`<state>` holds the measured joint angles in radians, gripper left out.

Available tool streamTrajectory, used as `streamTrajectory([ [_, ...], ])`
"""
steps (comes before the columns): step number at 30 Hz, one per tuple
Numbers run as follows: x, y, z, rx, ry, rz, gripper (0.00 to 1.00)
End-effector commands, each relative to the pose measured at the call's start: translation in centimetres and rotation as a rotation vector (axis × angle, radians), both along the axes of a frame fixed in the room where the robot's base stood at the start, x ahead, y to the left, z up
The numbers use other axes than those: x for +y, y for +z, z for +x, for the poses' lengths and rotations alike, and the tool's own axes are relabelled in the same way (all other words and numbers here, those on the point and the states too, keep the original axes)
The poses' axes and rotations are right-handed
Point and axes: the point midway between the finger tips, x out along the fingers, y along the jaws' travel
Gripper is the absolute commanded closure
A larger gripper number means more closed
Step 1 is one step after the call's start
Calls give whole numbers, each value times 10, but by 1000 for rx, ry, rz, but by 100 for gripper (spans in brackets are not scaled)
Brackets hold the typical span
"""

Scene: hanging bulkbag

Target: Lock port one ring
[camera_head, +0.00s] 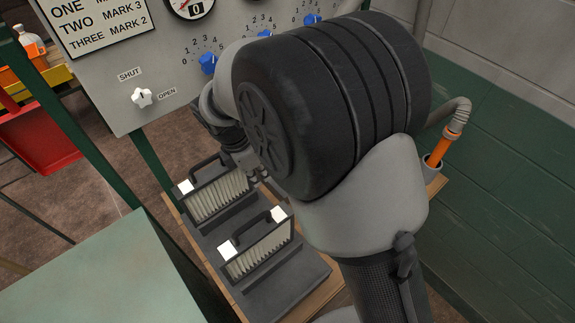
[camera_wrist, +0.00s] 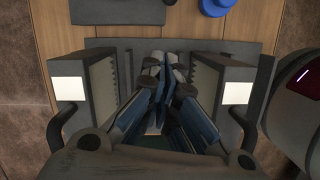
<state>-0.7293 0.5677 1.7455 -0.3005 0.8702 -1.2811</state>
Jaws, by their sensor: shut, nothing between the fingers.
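No ring labelled port one can be made out in either view. The grey panel (camera_head: 170,55) carries blue knobs with number scales; the leftmost blue knob (camera_head: 208,63) is clear, a second (camera_head: 265,33) is partly hidden behind my arm, and a third (camera_head: 312,19) sits further right. A sign (camera_head: 98,22) on the panel reads TWO MARK 3 and THREE MARK 2; its ONE line is cut off. My gripper (camera_wrist: 164,62) is shut and empty, between two ribbed cartridges, pointing toward the wooden shelf. In the head view it is mostly hidden by my arm.
A left cartridge (camera_wrist: 97,90) and a right cartridge (camera_wrist: 206,75), both white-tagged with handles, flank my gripper closely. A SHUT/OPEN white switch (camera_head: 141,97) is on the panel. A blue round thing (camera_wrist: 215,5) shows at the wrist view's top. A green-grey tabletop (camera_head: 110,270) is at left.

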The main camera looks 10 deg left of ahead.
Motion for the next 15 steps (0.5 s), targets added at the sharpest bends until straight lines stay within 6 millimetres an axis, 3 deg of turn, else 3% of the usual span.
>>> streamTrajectory([
  [11,1,-2,0,1,9,-2,100],
  [15,-1,-13,1,3,7,-4,100],
])
